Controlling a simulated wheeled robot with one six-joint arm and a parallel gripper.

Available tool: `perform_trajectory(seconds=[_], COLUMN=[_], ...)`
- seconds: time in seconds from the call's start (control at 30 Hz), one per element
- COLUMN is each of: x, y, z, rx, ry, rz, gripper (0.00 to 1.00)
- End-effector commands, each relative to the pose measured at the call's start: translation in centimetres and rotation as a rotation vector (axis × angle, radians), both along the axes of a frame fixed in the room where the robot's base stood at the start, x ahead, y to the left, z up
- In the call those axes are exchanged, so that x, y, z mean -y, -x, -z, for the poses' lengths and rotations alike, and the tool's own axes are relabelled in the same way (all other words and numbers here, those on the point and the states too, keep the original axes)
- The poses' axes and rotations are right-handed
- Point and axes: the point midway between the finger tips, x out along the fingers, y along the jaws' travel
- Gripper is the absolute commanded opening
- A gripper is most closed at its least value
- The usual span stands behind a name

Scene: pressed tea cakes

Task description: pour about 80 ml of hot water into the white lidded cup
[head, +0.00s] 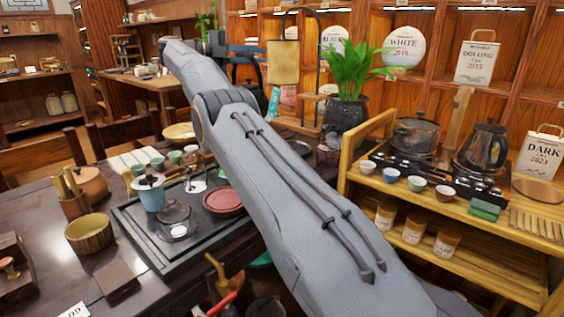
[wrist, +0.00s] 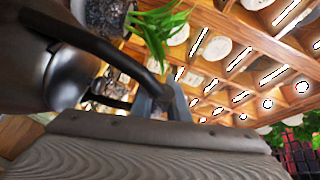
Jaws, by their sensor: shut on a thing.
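My gripper (wrist: 163,101) is shut on the curved black handle of a dark metal kettle (wrist: 65,80), which fills the left of the wrist view and looks tilted there. No water stream shows.
The tray also carries a blue pot (head: 148,194), a glass pot (head: 175,222) and a red dish (head: 223,201). Several small cups line its far side. A potted plant (head: 347,112) stands beyond my arm. A wooden shelf at right holds another dark kettle (head: 484,147).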

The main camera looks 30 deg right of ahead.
Motion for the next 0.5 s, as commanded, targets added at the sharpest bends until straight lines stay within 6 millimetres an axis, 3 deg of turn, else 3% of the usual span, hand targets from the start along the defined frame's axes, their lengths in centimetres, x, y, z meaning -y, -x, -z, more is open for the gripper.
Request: perform_trajectory(seconds=[0.3,0.5], x=[-1.3,-1.5], y=[0.9,1.1], z=[4.0,4.7], rx=[0.015,0.019], ry=[0.0,-0.002], rz=[0.061,0.072], gripper=[0.0,0.0])
